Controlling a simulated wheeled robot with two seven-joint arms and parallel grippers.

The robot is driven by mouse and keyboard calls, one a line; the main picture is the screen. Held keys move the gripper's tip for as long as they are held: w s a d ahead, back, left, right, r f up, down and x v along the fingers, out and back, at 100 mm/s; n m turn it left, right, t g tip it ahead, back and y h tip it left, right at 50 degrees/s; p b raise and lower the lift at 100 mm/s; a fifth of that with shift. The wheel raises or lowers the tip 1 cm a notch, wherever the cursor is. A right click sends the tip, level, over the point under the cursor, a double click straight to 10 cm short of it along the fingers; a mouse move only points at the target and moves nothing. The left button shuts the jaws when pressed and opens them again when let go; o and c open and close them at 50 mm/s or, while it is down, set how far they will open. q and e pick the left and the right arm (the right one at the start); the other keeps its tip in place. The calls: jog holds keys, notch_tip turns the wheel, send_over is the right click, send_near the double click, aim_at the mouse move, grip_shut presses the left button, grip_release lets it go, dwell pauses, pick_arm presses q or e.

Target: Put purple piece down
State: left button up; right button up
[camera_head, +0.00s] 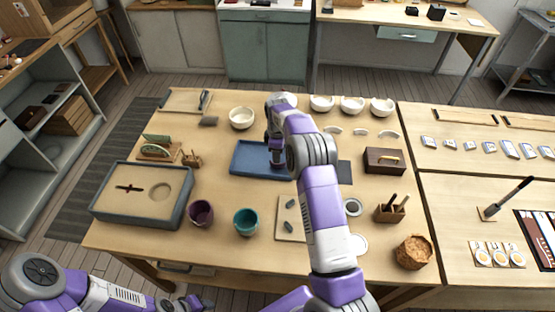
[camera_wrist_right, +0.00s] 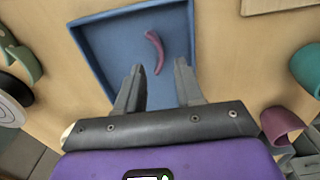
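The purple piece (camera_wrist_right: 155,52), a thin curved shard, lies in the blue tray (camera_wrist_right: 100,50) in the right wrist view. My right gripper (camera_wrist_right: 157,85) is open, with its two fingers apart and nothing between them. The shard lies just beyond the fingertips, apart from them. In the head view my right gripper (camera_head: 277,160) is over the right part of the blue tray (camera_head: 250,160), and my arm hides the shard there. My left gripper (camera_head: 188,303) is at the bottom edge, low in front of the table; its fingers are too small to read.
A purple cup (camera_head: 201,213) and a teal cup (camera_head: 246,221) stand in front of the tray. A grey-rimmed box (camera_head: 110,208) is at left. White bowls (camera_head: 242,118) and pale shards (camera_head: 361,132) lie behind. A wooden box (camera_head: 385,160) is at right.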

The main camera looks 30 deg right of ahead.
notch_tip(320, 180, up, 7)
jog(key=shift+p, duration=0.3)
dwell(0.4)
